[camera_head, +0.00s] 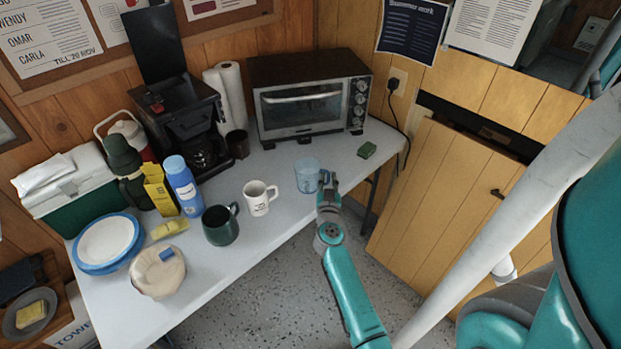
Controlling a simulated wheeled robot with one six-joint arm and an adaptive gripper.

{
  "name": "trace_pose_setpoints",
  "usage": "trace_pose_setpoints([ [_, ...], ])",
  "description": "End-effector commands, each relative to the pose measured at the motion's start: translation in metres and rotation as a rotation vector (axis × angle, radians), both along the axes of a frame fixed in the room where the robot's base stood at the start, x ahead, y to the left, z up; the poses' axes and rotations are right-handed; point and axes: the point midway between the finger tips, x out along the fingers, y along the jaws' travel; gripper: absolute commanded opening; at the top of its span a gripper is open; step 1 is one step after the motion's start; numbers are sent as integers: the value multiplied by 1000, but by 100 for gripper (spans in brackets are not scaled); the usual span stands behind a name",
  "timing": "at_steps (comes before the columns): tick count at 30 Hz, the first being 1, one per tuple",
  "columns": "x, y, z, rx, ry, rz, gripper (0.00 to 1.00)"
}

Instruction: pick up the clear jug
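The clear jug (307,177) is see-through with a bluish tint. It stands upright near the front edge of the white table (290,212), right of the white mug, with its handle side toward the right. My gripper (327,183) is at the jug's right side, by the handle, reaching in from the front. It overlaps the handle in this view, so I cannot tell whether it touches it. The fingers are small and partly hidden, and I cannot see whether they are open or shut.
A white mug (260,197) and a dark green mug (221,225) stand left of the jug. A toaster oven (312,95) is behind it. A green sponge (367,150) lies at right. Bare table separates jug and oven. A coffee maker (177,110) stands at back left.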

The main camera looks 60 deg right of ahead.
Motion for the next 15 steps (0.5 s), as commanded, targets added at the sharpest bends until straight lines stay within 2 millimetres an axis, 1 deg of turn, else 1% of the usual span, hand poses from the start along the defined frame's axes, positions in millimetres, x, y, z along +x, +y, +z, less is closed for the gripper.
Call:
trace_pose_setpoints([
  [3,3,-6,0,0,0,-1,24],
  [10,4,-7,0,0,0,0,24],
  [11,4,-7,0,0,0,0,16],
  [12,4,-7,0,0,0,0,6],
  [13,4,-7,0,0,0,0,0],
  [15,3,-7,0,0,0,0,0],
])
